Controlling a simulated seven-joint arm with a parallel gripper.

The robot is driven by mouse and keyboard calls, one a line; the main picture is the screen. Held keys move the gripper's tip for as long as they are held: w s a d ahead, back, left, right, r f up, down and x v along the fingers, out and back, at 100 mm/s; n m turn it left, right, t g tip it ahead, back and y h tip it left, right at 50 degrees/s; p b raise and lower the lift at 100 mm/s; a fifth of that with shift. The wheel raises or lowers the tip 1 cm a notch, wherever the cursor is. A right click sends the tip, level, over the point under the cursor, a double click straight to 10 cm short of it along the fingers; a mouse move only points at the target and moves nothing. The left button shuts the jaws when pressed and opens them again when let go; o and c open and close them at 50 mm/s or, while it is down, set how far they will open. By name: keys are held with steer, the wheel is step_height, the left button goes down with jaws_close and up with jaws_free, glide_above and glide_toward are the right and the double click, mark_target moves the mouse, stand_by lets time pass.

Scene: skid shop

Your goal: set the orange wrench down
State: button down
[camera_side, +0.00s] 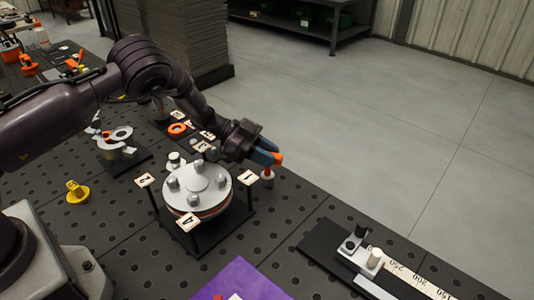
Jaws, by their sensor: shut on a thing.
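My gripper (270,156) has blue fingers and is near the middle of the view, at the far right side of a round flanged fixture. It is shut on the orange wrench (279,159), of which only a small orange part shows at the fingertips. The fingers hide the rest.
The round metal flange (198,186) with several bolts stands on a black frame with numbered tags. A yellow knob (76,191), an orange ring (177,129), a purple mat (243,281) and a black rail fixture with a ruler (408,277) lie around it on the perforated table (290,205).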

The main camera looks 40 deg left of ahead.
steer(key=shift+f, duration=0.15)
steer(key=c, duration=1)
jaws_free()
steer(key=shift+o, duration=0.2)
